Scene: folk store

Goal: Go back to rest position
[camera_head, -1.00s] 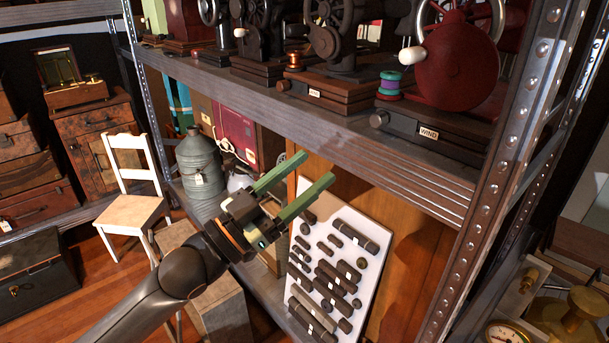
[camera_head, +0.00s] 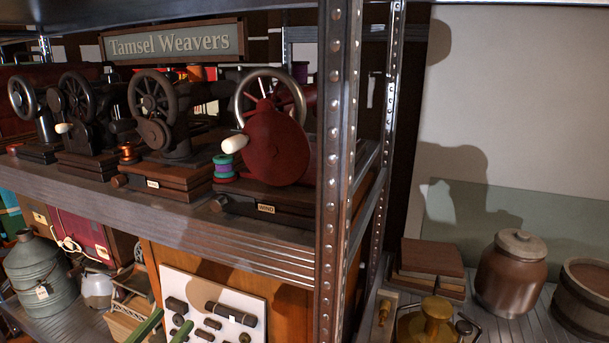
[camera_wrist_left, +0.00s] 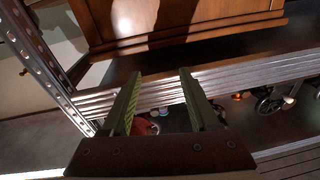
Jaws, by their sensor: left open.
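My left gripper (camera_head: 170,318) shows only as two green fingertips at the bottom edge of the head view. They are apart, in front of a white board (camera_head: 258,300) with dark cylindrical pieces on the lower shelf. In the left wrist view, my left gripper (camera_wrist_left: 155,85) shows its two green fingers spread with nothing held between them. The rest of the left arm is out of the head view. My right gripper does not show in either view.
Sewing machines (camera_head: 165,115) and a red wheel machine (camera_head: 275,145) stand on the upper shelf (camera_head: 200,225). A metal post (camera_head: 335,170) rises right of them. A grey milk can (camera_head: 40,280) stands lower left. A brown jar (camera_head: 510,275) and a brass item (camera_head: 430,322) stand right.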

